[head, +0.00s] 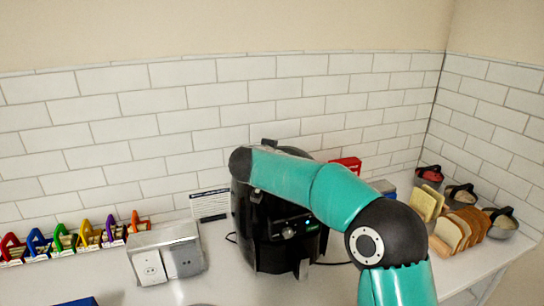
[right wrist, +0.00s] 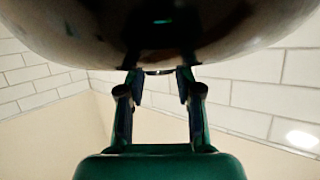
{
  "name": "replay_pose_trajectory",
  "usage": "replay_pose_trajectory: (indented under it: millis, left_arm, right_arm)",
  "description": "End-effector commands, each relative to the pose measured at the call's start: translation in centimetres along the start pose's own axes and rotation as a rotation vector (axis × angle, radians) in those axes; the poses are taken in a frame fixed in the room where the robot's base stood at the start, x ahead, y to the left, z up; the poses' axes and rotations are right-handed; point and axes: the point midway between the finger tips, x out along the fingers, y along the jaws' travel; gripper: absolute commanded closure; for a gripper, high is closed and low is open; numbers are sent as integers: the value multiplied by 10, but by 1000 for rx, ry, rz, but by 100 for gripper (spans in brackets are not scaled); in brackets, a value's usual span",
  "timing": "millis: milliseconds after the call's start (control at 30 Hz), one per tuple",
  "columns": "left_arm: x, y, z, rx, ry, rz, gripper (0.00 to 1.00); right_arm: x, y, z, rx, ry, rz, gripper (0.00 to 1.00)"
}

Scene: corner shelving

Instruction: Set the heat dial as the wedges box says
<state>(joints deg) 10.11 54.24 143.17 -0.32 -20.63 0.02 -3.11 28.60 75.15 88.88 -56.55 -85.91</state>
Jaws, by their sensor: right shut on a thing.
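The black air fryer (head: 275,225) stands on the counter against the tiled wall, with a small lit blue and green display (head: 290,231) on its front. My right arm crosses over its top and hides part of it. In the right wrist view the fryer's dark rounded body (right wrist: 160,35) fills the top. My right gripper (right wrist: 159,75) is shut on a small rounded piece at the fryer's edge, seemingly the heat dial (right wrist: 158,72); its marks cannot be read. A red box (head: 346,163) shows behind my arm; whether it is the wedges box cannot be told. My left gripper is out of view.
A printed card (head: 210,204) leans at the wall left of the fryer. A metal socket box (head: 168,260) stands in front, with several coloured clips (head: 65,240) further left.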

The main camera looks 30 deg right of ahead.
Motion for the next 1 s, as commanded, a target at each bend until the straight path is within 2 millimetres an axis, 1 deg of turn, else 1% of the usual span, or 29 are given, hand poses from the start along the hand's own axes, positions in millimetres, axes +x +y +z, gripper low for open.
replay_pose_trajectory:
  millis: [33, 233, 700, 1000]
  left_arm:
    - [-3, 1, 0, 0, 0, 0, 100]
    - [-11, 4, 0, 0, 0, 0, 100]
    - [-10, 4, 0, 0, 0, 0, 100]
    - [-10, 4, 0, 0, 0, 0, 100]
  right_arm:
    - [1, 0, -3, 5, 3, 11, 100]
    - [1, -2, -4, 34, 12, 79, 100]
    - [3, -6, -3, 114, 33, 273, 100]
    - [4, -8, -4, 151, 41, 359, 100]
